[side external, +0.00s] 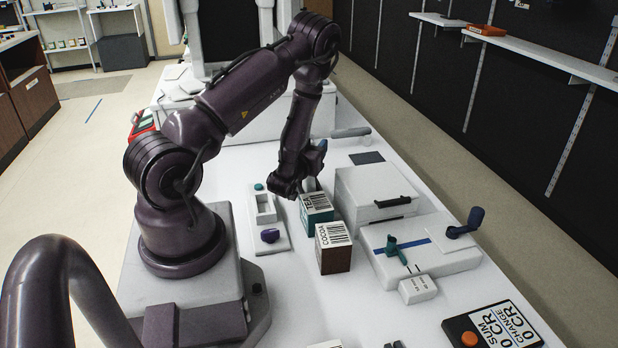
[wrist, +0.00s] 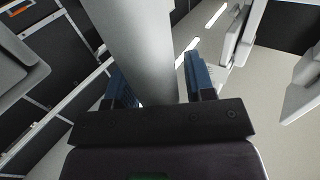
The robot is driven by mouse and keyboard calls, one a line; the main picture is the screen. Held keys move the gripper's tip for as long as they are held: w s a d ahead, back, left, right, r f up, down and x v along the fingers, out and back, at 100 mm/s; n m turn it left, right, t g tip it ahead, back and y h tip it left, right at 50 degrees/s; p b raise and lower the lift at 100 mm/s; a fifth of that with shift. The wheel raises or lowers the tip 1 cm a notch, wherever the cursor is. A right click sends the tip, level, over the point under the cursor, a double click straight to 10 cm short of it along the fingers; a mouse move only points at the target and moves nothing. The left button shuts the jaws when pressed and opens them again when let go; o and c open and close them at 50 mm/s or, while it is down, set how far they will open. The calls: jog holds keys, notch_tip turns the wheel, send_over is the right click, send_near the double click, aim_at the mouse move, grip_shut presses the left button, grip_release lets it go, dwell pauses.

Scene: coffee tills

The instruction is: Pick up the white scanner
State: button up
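My gripper (side external: 318,160) is low over the white counter, just behind the teal-sided box. In the wrist view its two blue fingers (wrist: 160,85) stand on either side of a pale grey-white upright body, which looks like the white scanner (wrist: 140,45). The body nearly fills the space between the fingers; I cannot tell whether both fingers press on it.
The teal-sided box (side external: 316,208) and a brown cocoa box (side external: 334,248) stand close in front. A white case with a black handle (side external: 375,191) is to the right. A white tray with a purple knob (side external: 265,220) is to the left.

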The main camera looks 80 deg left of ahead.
jog(key=c, duration=0.7)
jog(key=shift+r, duration=0.1)
jog(key=shift+c, duration=0.2)
notch_tip(320, 180, up, 10)
